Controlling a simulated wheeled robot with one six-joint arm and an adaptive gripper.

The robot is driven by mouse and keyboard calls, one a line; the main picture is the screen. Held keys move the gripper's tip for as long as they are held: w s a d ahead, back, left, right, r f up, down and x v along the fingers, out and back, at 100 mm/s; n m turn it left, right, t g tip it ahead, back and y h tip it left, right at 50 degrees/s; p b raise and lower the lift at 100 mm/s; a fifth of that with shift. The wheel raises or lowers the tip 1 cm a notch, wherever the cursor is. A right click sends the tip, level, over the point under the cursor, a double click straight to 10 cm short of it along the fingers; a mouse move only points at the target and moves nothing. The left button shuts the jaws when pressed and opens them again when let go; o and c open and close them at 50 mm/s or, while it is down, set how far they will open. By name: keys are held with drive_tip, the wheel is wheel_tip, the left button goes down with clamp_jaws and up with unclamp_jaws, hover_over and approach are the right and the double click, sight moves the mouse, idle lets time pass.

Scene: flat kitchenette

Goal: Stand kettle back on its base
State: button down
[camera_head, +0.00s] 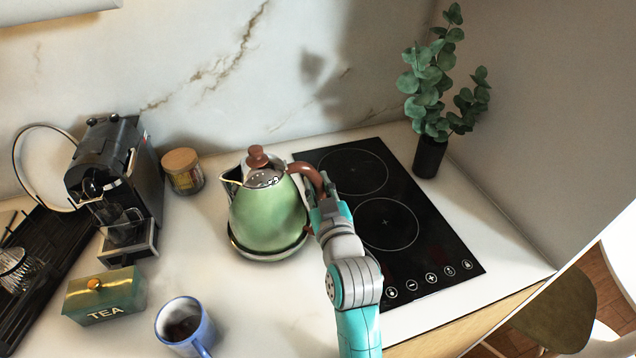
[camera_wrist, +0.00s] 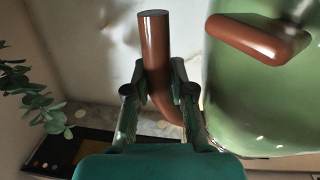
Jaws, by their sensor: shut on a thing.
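The green kettle (camera_head: 268,213) with a brown handle (camera_head: 309,174) and brown lid knob stands upright on the counter, left of the hob, its spout to the left. Its round base (camera_head: 262,257) shows as a rim under it; I cannot tell whether the kettle is fully seated or slightly above. My gripper (camera_head: 322,197) is shut on the handle, at the kettle's right. In the wrist view, the handle (camera_wrist: 156,55) runs between the fingers (camera_wrist: 160,92), and the green body (camera_wrist: 255,100) fills the right side.
A black hob (camera_head: 425,245) lies right of the kettle, with a potted plant (camera_head: 430,155) behind it. To the left are a jar (camera_head: 184,174), a coffee machine (camera_head: 110,165), a TEA tin (camera_head: 105,297) and a blue mug (camera_head: 184,328). The counter between mug and hob is clear.

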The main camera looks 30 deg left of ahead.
drive_tip(key=c, duration=1.3)
unclamp_jaws()
drive_tip(key=shift+o, duration=0.2)
drive_tip(key=shift+f, duration=0.25)
drive_tip(key=v, duration=1.1)
drive_tip(key=shift+r, duration=0.2)
